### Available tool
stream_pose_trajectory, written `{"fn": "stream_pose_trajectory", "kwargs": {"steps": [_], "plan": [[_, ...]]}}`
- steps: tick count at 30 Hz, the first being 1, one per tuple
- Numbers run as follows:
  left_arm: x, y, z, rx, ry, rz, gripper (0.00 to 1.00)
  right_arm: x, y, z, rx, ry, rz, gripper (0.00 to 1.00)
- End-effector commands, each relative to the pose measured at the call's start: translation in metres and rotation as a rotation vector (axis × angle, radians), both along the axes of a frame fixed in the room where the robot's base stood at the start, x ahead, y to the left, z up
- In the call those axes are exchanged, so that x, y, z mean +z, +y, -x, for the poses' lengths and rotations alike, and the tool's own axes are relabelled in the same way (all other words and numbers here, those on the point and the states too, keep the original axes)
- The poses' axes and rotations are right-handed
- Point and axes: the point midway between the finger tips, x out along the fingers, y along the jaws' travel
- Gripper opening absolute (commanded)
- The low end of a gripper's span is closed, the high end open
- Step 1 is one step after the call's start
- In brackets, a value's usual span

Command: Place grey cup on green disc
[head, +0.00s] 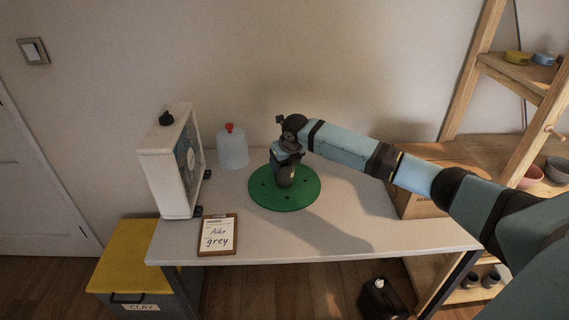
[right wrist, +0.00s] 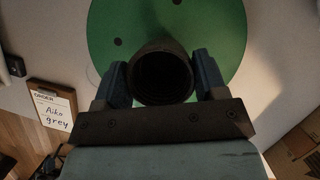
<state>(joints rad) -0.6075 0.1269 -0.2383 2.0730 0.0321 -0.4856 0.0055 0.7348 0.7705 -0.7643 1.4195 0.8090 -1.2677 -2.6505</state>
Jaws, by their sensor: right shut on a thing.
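The green disc (head: 300,196) lies flat on the white table. It also fills the upper part of the right wrist view (right wrist: 228,52). The dark grey cup (head: 285,176) is at the disc's middle-left area, over the green surface. In the right wrist view the cup (right wrist: 162,78) shows its open round mouth between the two fingers. My right gripper (head: 287,158) is shut on the cup, one finger on each side. Whether the cup's base touches the disc I cannot tell. My left gripper is not in view.
A clipboard reading "Aiko grey" (head: 217,235) lies at the table's front left. A white fan-like box (head: 172,165) and a clear jug with a red top (head: 232,150) stand left of the disc. A cardboard box (head: 420,199) is on the right, beside wooden shelves.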

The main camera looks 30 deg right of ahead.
Motion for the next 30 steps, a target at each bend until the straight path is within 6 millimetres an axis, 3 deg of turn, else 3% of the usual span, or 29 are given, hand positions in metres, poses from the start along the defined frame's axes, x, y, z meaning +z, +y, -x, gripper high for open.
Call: {"fn": "stream_pose_trajectory", "kwargs": {"steps": [11, 12, 15, 24, 30], "plan": [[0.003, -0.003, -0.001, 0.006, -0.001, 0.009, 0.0, -0.006, 0.0, 0.0, -0.001, -0.002, 0.0, 0.36], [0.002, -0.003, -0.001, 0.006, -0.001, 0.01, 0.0, -0.007, 0.0, 0.0, 0.0, -0.001, 0.0, 0.72], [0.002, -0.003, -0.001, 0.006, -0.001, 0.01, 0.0, -0.006, 0.0, 0.0, 0.0, -0.001, 0.0, 0.91], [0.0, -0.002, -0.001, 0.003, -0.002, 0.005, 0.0, -0.004, 0.0, 0.0, -0.001, -0.002, 0.0, 0.91], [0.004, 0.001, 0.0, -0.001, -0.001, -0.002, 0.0, 0.023, 0.0, 0.01, 0.0, -0.004, 0.001, 0.91]]}}
